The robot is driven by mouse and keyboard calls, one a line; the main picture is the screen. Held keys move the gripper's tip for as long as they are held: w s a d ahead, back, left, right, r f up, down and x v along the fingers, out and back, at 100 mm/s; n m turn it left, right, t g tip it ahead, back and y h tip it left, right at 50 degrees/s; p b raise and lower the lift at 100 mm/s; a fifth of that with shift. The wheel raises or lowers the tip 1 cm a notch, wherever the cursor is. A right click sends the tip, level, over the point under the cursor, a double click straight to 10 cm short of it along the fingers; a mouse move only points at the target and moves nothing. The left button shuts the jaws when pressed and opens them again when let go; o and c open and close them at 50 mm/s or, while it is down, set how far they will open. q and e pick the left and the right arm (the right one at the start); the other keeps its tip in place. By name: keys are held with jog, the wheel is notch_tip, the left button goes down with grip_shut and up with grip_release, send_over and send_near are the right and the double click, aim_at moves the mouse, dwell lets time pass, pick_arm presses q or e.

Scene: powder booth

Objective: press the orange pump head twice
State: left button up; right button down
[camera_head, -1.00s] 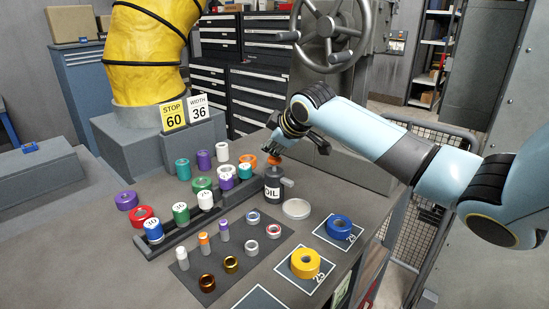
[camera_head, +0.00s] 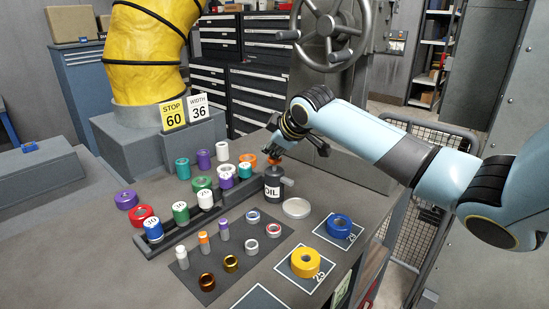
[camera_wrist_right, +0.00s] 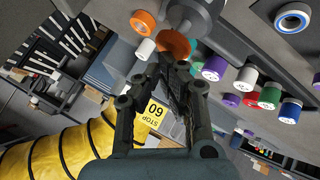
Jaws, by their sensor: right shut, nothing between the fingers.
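The dark grey oil can (camera_head: 273,189), labelled OIL, stands upright on the bench with a side spout. Its orange pump head (camera_head: 273,161) is on top, partly hidden by my right gripper (camera_head: 276,149). My right gripper is shut and empty, pointing down just above the pump head. In the right wrist view the orange pump head (camera_wrist_right: 174,42) lies just beyond the shut fingertips (camera_wrist_right: 173,62). I cannot tell whether they touch it. My left gripper is not in view.
Several coloured tape rolls and small jars stand left of the can, some along a dark rack (camera_head: 178,232). A round pale dish (camera_head: 296,208) is close on its right. A blue roll (camera_head: 339,226) and a yellow roll (camera_head: 305,263) lie on marked squares.

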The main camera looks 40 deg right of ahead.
aim_at(272, 158)
jog(key=shift+f+b, duration=0.3)
jog(key=shift+f, duration=0.55)
dwell(0.3)
jog(key=shift+r, duration=0.1)
jog(key=shift+r+p, duration=1.45)
jog(key=shift+p, duration=0.05)
notch_tip(272, 158, up, 5)
jog(key=p, duration=0.5)
jog(key=shift+r, duration=0.1)
dwell(0.4)
